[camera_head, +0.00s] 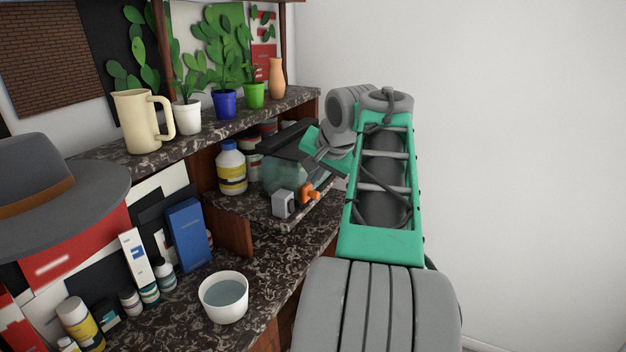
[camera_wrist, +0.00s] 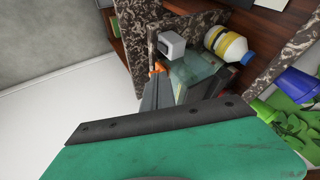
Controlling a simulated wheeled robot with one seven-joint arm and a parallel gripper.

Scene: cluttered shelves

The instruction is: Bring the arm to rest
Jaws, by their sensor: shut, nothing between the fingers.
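My arm reaches in from the lower right in the head view and bends toward the shelves. My gripper (camera_head: 311,193) has orange tips and is shut and empty. It is beside a small grey box (camera_head: 283,204) at the end of the middle shelf, in front of a bluish glass container (camera_head: 285,174). In the wrist view the orange tips of the gripper (camera_wrist: 157,69) show just below the grey box (camera_wrist: 171,46). Whether they touch anything is unclear. My green wrist housing hides the lower part of that view.
A yellow-labelled bottle (camera_head: 231,170) stands left of the glass container. Above are a cream jug (camera_head: 141,122) and potted cacti (camera_head: 225,101). A white bowl (camera_head: 224,298) and a blue box (camera_head: 188,234) stand on the lower counter. To the right is bare wall (camera_head: 520,150) with free room.

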